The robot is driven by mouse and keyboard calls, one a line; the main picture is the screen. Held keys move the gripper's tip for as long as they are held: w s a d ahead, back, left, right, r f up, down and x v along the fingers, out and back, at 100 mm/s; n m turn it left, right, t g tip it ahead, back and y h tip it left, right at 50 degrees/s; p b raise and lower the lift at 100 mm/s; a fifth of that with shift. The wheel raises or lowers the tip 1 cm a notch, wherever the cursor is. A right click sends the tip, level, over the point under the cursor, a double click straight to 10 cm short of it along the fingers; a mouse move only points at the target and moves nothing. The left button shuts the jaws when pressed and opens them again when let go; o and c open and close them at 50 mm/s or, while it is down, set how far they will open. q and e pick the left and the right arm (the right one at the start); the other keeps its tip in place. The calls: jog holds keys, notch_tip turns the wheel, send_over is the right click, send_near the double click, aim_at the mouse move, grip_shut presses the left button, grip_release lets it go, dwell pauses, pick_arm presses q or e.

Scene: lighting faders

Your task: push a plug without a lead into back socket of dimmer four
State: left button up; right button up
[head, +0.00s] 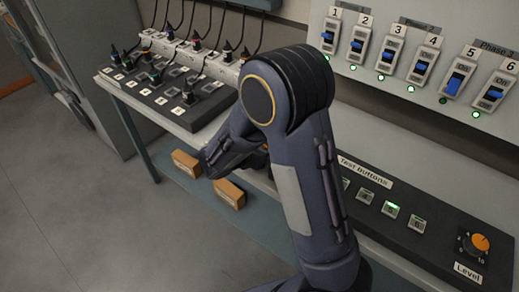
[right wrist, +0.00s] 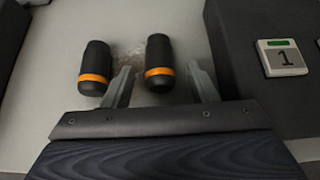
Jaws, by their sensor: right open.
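Two black plugs with orange bands and no leads lie on a pale surface in the right wrist view, a left plug (right wrist: 95,68) and a right plug (right wrist: 160,60). My right gripper (right wrist: 161,68) is open, with its fingertips on either side of the right plug and apart from it. The left plug is just outside the left finger. In the head view my right gripper (head: 218,158) is dark and partly hidden by my arm. The dimmer block (head: 165,98) is at the upper left, with several plugs and sockets on top. Its labels are too small to read.
A white strip (head: 205,62) with several leaded plugs stands behind the dimmer block. Black leads hang above it. A test button panel (head: 405,222) is at right, under a switch panel (head: 400,85). Two cardboard boxes (head: 186,163) (head: 229,194) sit lower, beyond the bench edge.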

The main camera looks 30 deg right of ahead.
jog(key=shift+c, duration=0.4)
jog(key=c, duration=0.9)
jog(key=shift+r+p, duration=2.15)
jog(key=shift+r, duration=0.4)
